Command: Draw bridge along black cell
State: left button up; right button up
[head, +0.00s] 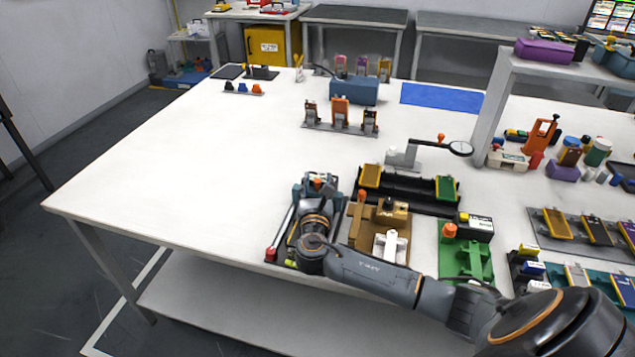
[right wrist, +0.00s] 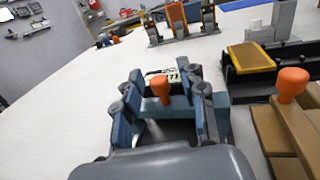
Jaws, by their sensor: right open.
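My right gripper (head: 317,184) is over the leftmost station near the table's front edge. In the right wrist view its two fingers (right wrist: 166,95) stand apart, one on each side of an orange knob (right wrist: 160,88). The knob sits above a blue-grey crossbar (right wrist: 178,107), perhaps the bridge; I cannot tell whether the fingers touch it. A dark surface (right wrist: 168,131) shows below the bar, possibly the black cell. A label with dark print (right wrist: 182,71) lies just beyond the knob. My wrist hides most of the station in the head view. My left gripper is not in view.
Right of my gripper are a tan fixture with an orange knob (right wrist: 292,82), a black tray (head: 409,190) with yellow and green pieces, and a green fixture (head: 463,257). The table's left part (head: 190,170) is clear.

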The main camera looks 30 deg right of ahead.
grip_shut()
jog(key=shift+a, duration=0.1)
jog(key=shift+s+a+r+p, duration=0.1)
jog(key=shift+s+a+p, duration=0.15)
jog(key=shift+a+p, duration=0.05)
jog(key=p+v, duration=0.2)
jog(key=v, duration=0.2)
jog(key=w+a+p+v, duration=0.1)
jog(key=v, duration=0.3)
jog(key=a+p+v, duration=0.1)
jog(key=p+v, duration=0.1)
jog(key=v, duration=0.3)
jog(key=shift+w+a+p, duration=0.1)
jog(key=shift+w+p, duration=0.25)
jog(key=shift+a, duration=0.1)
grip_release()
